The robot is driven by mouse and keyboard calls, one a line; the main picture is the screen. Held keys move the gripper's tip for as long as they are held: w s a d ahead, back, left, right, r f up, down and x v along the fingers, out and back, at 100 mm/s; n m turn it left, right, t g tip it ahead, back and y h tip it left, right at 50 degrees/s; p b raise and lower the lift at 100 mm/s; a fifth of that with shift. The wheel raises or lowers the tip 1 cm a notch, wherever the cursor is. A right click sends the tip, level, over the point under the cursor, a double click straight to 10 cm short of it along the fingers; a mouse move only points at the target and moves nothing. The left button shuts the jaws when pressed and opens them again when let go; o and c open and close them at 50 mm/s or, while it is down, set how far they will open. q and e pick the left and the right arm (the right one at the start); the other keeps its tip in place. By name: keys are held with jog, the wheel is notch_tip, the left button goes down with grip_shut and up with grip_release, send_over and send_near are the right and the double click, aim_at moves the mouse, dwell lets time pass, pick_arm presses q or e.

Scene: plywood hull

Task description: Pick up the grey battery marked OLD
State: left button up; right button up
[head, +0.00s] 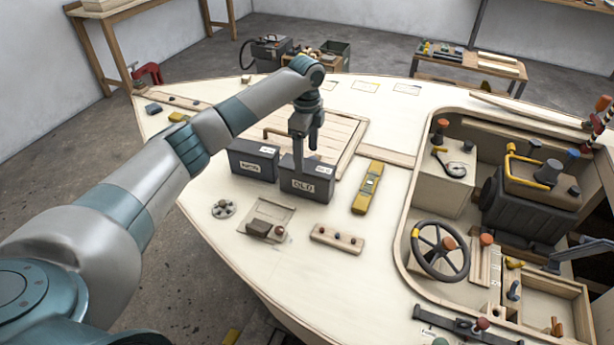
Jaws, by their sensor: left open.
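The grey battery marked OLD (304,186) stands upright on the pale plywood deck (215,255), with its label on the front face. My left gripper (309,147) points down at the top of this battery, its fingers at or just above the upper edge. The gripper is open; I cannot tell whether the fingers touch the battery. A second dark grey battery (252,162) with a white label stands close on its left. My right gripper is not in view.
A yellow level (367,187) lies right of the OLD battery. A slatted hatch (335,130) is behind it. A small wooden block with knobs (336,238) and a hinged plate (268,216) lie in front. The cockpit with a steering wheel (440,251) opens at the right.

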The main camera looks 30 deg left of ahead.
aim_at(306, 165)
pick_arm(q)
notch_tip(306, 165, down, 5)
jog(key=shift+f+p, duration=0.15)
jog(key=shift+p, duration=0.55)
jog(key=shift+f, duration=0.5)
jog(key=shift+f+p, duration=0.45)
jog(key=shift+p, duration=0.1)
notch_tip(306, 165, down, 3)
jog(key=shift+s+d+f+p, duration=0.1)
jog(key=shift+d+p, duration=0.05)
jog(key=shift+p, duration=0.5)
jog(key=shift+f, duration=0.55)
jog(key=c, duration=1.6)
